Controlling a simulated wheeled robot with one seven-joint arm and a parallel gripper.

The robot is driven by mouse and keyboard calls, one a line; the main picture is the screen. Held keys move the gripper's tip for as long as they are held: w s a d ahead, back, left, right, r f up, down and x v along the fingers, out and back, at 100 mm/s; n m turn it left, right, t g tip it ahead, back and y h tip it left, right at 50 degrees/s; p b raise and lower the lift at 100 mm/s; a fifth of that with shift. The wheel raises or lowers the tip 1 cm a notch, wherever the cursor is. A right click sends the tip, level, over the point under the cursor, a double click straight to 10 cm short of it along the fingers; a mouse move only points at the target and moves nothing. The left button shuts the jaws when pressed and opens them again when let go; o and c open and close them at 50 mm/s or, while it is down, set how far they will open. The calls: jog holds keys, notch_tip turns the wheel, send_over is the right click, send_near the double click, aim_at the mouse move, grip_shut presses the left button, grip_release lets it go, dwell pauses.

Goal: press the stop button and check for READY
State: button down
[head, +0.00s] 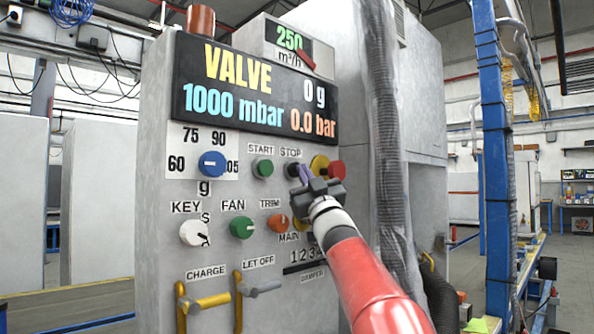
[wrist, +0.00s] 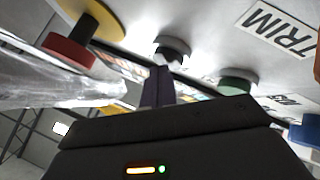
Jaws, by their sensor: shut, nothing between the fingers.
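The grey panel's dark screen (head: 250,97) reads VALVE, 0 g, 1000 mbar and 0.0 bar. The black stop button (head: 291,170) sits under the STOP label, partly hidden by my gripper. My gripper (head: 304,172) is shut and empty, with its fingertips at the button's lower right. In the wrist view the stop button (wrist: 172,50) shows just beyond the shut fingertips (wrist: 160,70). I cannot tell whether they touch. The green start button (head: 262,168) is left of the stop button and also shows in the wrist view (wrist: 238,82).
A red mushroom button (head: 336,170) on a yellow base is close right of my gripper. The blue dial (head: 212,164), KEY knob (head: 194,232), green FAN knob (head: 242,227) and orange TRIM knob (head: 277,223) surround it. A wrapped hose (head: 385,130) hangs at right.

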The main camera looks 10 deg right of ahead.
jog(key=shift+w+a, duration=0.1)
jog(key=shift+w, duration=0.05)
dwell(0.5)
jog(key=shift+s+d+f+b, duration=0.1)
jog(key=shift+s+d+b, duration=0.35)
jog(key=shift+s, duration=0.25)
jog(key=shift+d, duration=0.1)
jog(key=shift+s+d+b, duration=0.45)
jog(key=shift+s+d, duration=0.3)
jog(key=shift+s, duration=0.25)
jog(key=shift+s+d+b, duration=0.4)
jog(key=shift+s+d, duration=0.3)
jog(key=shift+s, duration=0.3)
